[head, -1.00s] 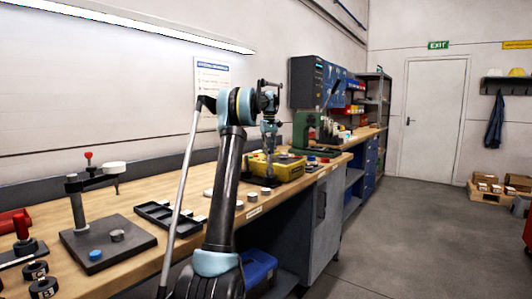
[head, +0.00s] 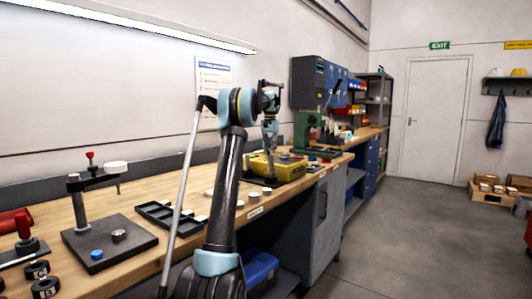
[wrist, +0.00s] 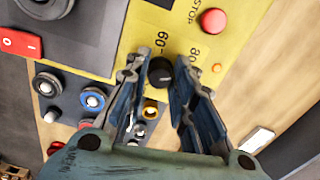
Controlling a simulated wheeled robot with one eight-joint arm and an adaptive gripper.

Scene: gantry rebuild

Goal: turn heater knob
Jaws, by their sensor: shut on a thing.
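The heater knob is a small black round knob (wrist: 160,71) on a yellow panel (wrist: 240,14) in the wrist view. The panel bears a red button by the word STOP and a "60" mark beside the knob. My gripper (wrist: 157,76) has its two fingers on either side of the knob and is shut on it. In the head view the yellow box (head: 292,170) stands on the bench. My gripper (head: 270,158) is over its left part there, and the knob is too small to make out.
The wooden bench (head: 150,190) holds a black tray (head: 158,214) and a stand on a dark plate (head: 110,246) at left. A green press (head: 305,132) stands behind the yellow box. The wrist view shows a grey plate with blue, black and red rings.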

